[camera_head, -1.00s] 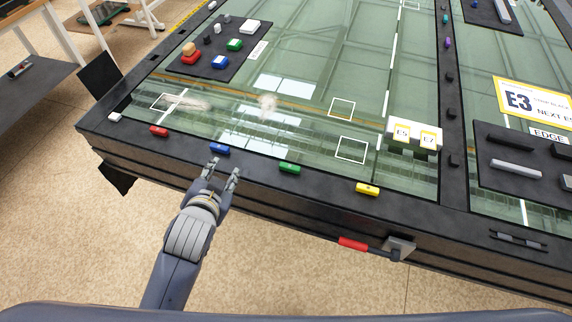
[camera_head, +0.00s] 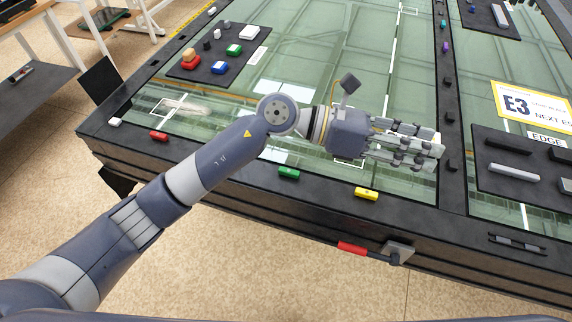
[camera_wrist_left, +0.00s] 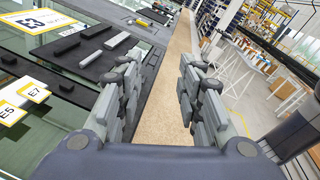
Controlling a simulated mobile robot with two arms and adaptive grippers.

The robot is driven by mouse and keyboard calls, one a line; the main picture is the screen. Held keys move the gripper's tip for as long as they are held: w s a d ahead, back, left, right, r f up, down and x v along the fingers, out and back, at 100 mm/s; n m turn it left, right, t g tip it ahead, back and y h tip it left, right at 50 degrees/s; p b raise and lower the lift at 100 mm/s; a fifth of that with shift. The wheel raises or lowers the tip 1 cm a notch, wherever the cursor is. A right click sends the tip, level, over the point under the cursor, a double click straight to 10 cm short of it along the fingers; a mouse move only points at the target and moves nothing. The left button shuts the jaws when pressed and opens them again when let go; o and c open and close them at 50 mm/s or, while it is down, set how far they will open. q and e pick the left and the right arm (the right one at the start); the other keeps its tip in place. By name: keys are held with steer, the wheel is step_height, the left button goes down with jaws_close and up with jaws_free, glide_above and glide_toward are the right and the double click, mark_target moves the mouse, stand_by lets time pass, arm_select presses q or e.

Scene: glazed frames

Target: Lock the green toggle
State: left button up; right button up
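The green toggle (camera_head: 289,173) sits on the black front rim of the glazed frame, below my left forearm in the head view. My left gripper (camera_head: 436,143) is above the glass, right of the green toggle and well apart from it, with its fingers pointing right. In the left wrist view the gripper (camera_wrist_left: 158,85) has its fingers spread with nothing between them. The green toggle does not show in the left wrist view. My right gripper is in neither view.
On the same rim sit a red toggle (camera_head: 158,135) and a yellow toggle (camera_head: 366,194). A red-gripped handle (camera_head: 352,248) sticks out from the frame's front side. A dark tray (camera_head: 205,67) with coloured blocks lies on the glass. An E3 sign (camera_head: 530,103) stands at right.

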arm_select(q)
step_height(320, 180, down, 5)
steer(key=a+m+y, duration=0.2)
steer(key=m+y, duration=0.1)
steer(key=y, duration=0.1)
steer(key=m+t+y, duration=0.2)
steer(key=t+y, duration=0.1)
steer(key=y, duration=1)
glide_toward(286, 169)
steer(key=f+p, duration=0.2)
steer(key=f, duration=0.1)
steer(key=f+p, duration=0.2)
steer(key=f, duration=0.2)
steer(key=shift+a+f, duration=0.15)
steer(key=shift+a, duration=0.05)
steer(key=shift+f, duration=0.65)
jaws_close()
